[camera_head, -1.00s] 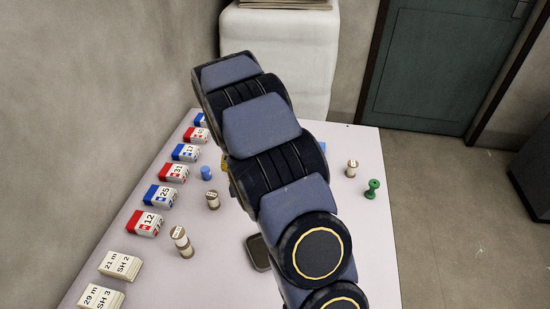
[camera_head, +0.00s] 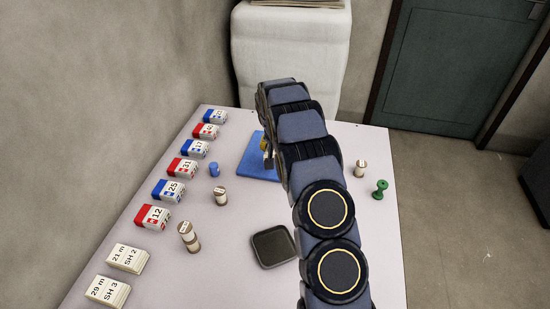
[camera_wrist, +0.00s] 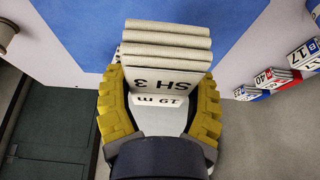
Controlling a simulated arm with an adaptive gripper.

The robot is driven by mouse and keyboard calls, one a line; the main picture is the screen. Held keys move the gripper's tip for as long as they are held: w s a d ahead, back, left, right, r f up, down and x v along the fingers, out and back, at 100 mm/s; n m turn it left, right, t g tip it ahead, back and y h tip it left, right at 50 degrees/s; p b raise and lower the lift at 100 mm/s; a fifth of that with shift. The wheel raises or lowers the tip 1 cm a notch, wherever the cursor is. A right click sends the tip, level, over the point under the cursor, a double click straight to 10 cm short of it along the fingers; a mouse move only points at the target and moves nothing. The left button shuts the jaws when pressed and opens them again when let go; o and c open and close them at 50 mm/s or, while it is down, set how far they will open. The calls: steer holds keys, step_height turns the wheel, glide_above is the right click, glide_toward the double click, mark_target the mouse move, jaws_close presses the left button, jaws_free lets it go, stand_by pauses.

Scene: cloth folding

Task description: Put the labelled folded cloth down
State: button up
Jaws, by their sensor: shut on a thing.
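My gripper (camera_wrist: 161,82) has ribbed yellow fingers shut on the sides of a white folded cloth (camera_wrist: 167,43) with several stacked layers. Its label reads "SH 3" and "19 m", upside down in the wrist view. Behind the cloth lies a flat blue mat (camera_wrist: 88,28). In the head view, the blue mat (camera_head: 253,163) is at the back middle of the table, partly covered by my arm. My gripper (camera_head: 265,147) shows there as a small yellow part over the mat. The held cloth is mostly hidden there. I cannot tell whether it touches the mat.
Red and blue labelled packs (camera_head: 170,191) line the table's left edge, with white folded stacks (camera_head: 127,258) nearer. Small cylinders (camera_head: 188,237), a blue one (camera_head: 214,170), a dark tray (camera_head: 273,246) and a green spool (camera_head: 380,189) also stand there. The front left middle is clear.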

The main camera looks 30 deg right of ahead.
steer(key=w+f, duration=0.1)
steer(key=w+d+f, duration=0.1)
steer(key=f, duration=0.1)
steer(key=w+f, duration=0.1)
steer(key=shift+w+d+f, duration=0.2)
steer(key=shift+d+f, duration=0.1)
steer(key=shift+d, duration=0.05)
steer(key=shift+w+f, duration=0.1)
steer(key=shift+f, duration=1.5)
steer(key=shift+f, duration=0.15)
steer(key=o, duration=1.1)
steer(key=shift+o, duration=0.2)
